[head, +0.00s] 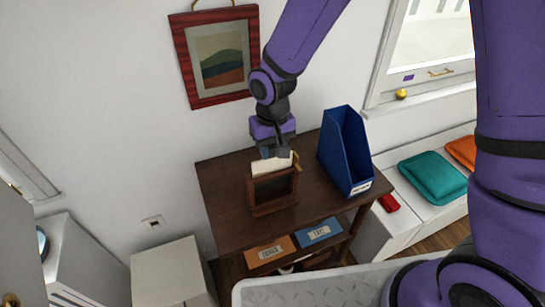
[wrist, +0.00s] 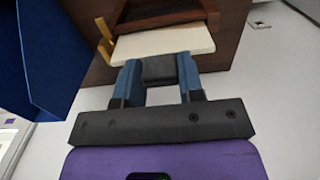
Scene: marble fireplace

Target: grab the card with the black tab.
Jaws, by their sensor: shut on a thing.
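A dark wooden holder (head: 273,192) stands on the brown table, with cream cards (head: 267,166) upright at its top. My gripper (head: 274,151) reaches down from above to the cards' top edge. In the wrist view, my gripper (wrist: 158,72) has its two blue-grey fingers shut on a black tab (wrist: 159,70) at the edge of a cream card (wrist: 165,43). A yellow tab (wrist: 104,38) stands to the left of the fingers, apart from them. The card's lower part is hidden in the holder.
A blue magazine file (head: 345,152) stands on the table (head: 225,200) to the right of the holder. A framed picture (head: 217,58) hangs on the wall behind. The tabletop's left part is clear.

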